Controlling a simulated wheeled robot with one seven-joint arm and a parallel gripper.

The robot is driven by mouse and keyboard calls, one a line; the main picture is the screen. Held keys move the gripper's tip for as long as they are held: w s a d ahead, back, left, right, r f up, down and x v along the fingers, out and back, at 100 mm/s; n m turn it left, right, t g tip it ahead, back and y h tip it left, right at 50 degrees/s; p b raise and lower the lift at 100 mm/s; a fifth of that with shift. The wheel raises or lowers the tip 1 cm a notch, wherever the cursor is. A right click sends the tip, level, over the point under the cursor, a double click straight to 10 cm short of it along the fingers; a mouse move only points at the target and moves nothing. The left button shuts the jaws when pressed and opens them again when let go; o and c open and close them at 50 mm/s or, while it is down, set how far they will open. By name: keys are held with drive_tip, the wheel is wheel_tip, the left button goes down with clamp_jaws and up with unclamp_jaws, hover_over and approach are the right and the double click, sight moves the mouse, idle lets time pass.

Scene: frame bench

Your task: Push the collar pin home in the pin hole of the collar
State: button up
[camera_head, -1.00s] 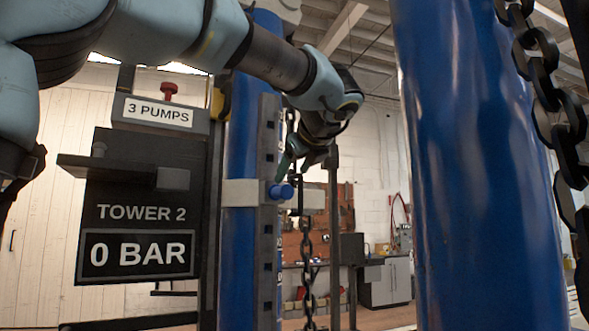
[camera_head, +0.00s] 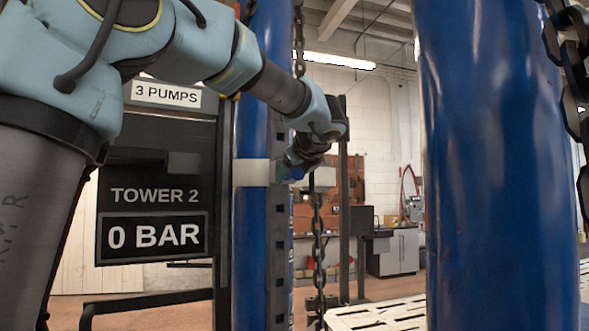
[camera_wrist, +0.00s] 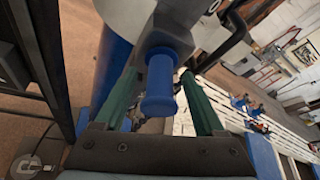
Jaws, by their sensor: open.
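The collar pin (camera_wrist: 160,85) is blue with a round, flanged head and sticks out of the grey collar (camera_wrist: 168,36) in the wrist view. Its inner end and the pin hole are hidden. My gripper (camera_wrist: 158,75) is open, with one green finger on each side of the pin and a gap visible on both sides. In the head view the collar (camera_head: 252,173) is a pale band around the blue post, and my gripper (camera_head: 291,165) is beside it, covering most of the pin.
A dark perforated upright (camera_head: 279,225) and a hanging chain (camera_head: 318,240) are close to my gripper. A large blue column (camera_head: 495,170) fills the right. The "TOWER 2, 0 BAR" panel (camera_head: 155,220) is at left. A white slotted platform (camera_head: 380,314) lies low.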

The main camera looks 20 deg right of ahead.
drive_tip(key=shift+c, duration=0.4)
clamp_jaws()
